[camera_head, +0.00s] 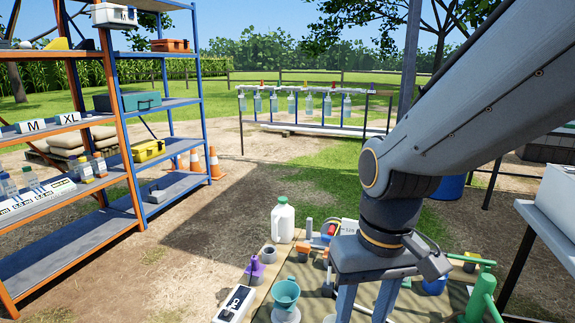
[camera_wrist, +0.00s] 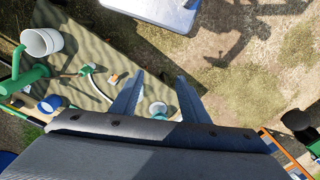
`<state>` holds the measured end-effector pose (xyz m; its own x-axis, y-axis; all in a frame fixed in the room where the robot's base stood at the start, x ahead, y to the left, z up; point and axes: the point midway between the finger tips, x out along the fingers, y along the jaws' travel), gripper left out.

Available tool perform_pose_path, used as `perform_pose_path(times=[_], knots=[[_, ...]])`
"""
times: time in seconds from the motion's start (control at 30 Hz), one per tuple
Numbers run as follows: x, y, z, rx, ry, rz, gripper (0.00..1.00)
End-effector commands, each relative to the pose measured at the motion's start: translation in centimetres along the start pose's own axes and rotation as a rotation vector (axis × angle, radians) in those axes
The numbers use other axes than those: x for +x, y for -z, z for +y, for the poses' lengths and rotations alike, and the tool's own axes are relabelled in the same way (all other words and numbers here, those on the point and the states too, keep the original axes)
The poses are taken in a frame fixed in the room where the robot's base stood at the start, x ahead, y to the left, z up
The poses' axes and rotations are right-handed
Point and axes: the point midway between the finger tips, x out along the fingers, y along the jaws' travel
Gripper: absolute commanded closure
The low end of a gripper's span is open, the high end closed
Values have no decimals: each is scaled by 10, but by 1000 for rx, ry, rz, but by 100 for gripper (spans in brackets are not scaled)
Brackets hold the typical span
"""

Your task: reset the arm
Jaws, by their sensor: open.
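My gripper (camera_head: 365,305) hangs from my grey arm in the head view, fingers pointing down over the work table (camera_head: 262,300) with its olive mat. The two fingers are apart and I see nothing held between them. My gripper also shows in the wrist view (camera_wrist: 160,78), its fingers spread. A small teal item (camera_wrist: 158,108) shows low between the fingers there, apparently below them. The fingers hide part of the table in the head view.
On the table stand a white jug (camera_head: 283,224), a teal funnel (camera_head: 286,293), a labelled white box (camera_head: 235,303) and a green pump-like fixture (camera_head: 482,298). Shelves (camera_head: 70,225) stand left; a bottle rack (camera_head: 318,127) and orange cones (camera_head: 214,163) are behind. Open ground lies between.

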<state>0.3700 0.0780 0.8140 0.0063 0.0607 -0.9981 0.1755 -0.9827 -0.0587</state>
Motion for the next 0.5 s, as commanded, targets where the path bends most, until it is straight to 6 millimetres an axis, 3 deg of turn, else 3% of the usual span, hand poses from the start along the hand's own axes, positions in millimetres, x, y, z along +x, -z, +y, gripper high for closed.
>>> perform_pose_path(times=[0.5], knots=[[-40, -4, 32, 86, -30, -9, 59]])
